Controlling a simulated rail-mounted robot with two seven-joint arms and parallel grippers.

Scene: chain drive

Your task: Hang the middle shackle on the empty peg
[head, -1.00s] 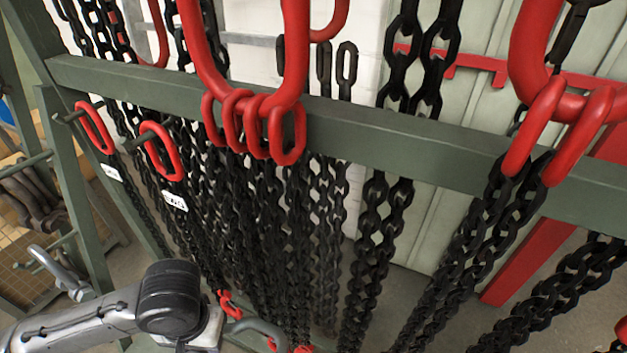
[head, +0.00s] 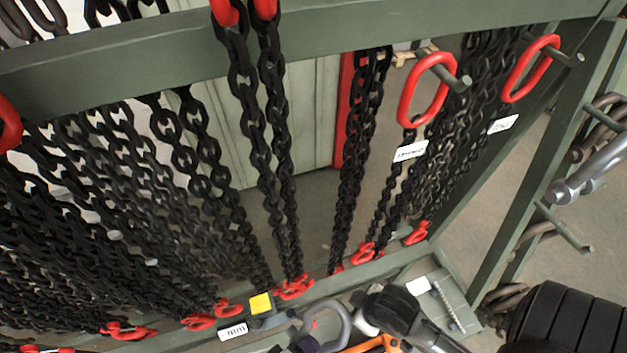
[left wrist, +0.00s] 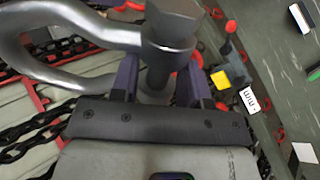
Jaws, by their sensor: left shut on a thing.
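My left gripper (left wrist: 165,88) is shut on a large grey shackle (left wrist: 75,22) in the left wrist view. Its dark fingers grip around the pin end, and the bow sticks out to the left. In the head view, the bow of a grey shackle (head: 338,312) shows at the bottom edge, with its lower end cut off. At the right, a side frame carries pegs. A silver shackle (head: 570,190) and darker ones (head: 592,143) hang there. A lower peg (head: 572,238) has a bare visible end. My right gripper is not seen.
Black chains (head: 265,150) hang close together below the green beam (head: 130,55). Red links hang on pegs, one in the middle (head: 408,95) and one to its right (head: 513,80). A yellow tag (head: 261,303) is near the lower rail. Open floor shows beyond the side frame.

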